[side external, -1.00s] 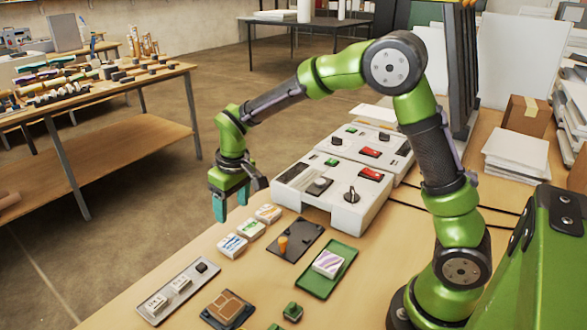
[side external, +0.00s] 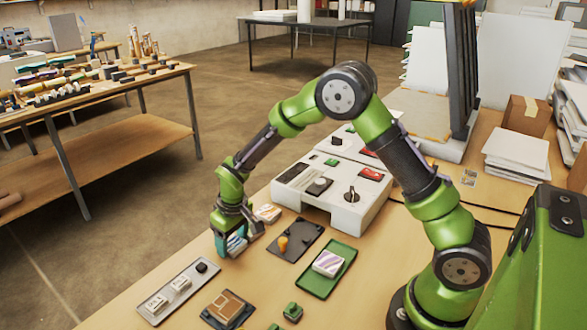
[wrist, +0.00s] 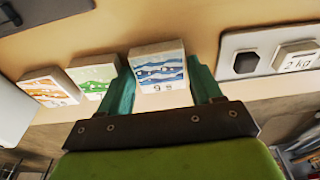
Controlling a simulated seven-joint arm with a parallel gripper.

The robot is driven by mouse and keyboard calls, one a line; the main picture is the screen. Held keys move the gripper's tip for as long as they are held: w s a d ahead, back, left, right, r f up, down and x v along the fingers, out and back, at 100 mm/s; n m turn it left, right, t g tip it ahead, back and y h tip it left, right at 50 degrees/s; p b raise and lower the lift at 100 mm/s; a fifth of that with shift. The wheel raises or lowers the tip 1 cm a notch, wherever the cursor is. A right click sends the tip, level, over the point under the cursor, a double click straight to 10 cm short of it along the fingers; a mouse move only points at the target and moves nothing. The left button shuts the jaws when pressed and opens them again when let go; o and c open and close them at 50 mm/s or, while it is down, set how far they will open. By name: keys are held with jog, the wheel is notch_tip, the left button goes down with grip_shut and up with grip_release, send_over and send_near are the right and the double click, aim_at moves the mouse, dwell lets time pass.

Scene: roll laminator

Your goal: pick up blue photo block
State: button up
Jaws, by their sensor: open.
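The blue photo block (wrist: 158,68) is a small white block with wavy blue stripes on its face. In the wrist view it sits between the two fingers of my gripper (wrist: 163,88), which are open with one finger on each side. I cannot tell whether either finger touches it. In the side external view my gripper (side external: 232,246) is low over the table at the block, which is mostly hidden there. A green-striped block (wrist: 95,77) and an orange-striped block (wrist: 48,88) stand in a row to its left in the wrist view.
A grey tray with weights (side external: 180,290) lies close in front. A dark plate with an orange peg (side external: 295,240) and a green tray (side external: 327,268) with a purple-striped block lie to the right. The white laminator (side external: 335,190) stands behind.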

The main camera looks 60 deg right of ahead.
jog(key=c, duration=0.7)
jog(key=shift+r, duration=0.1)
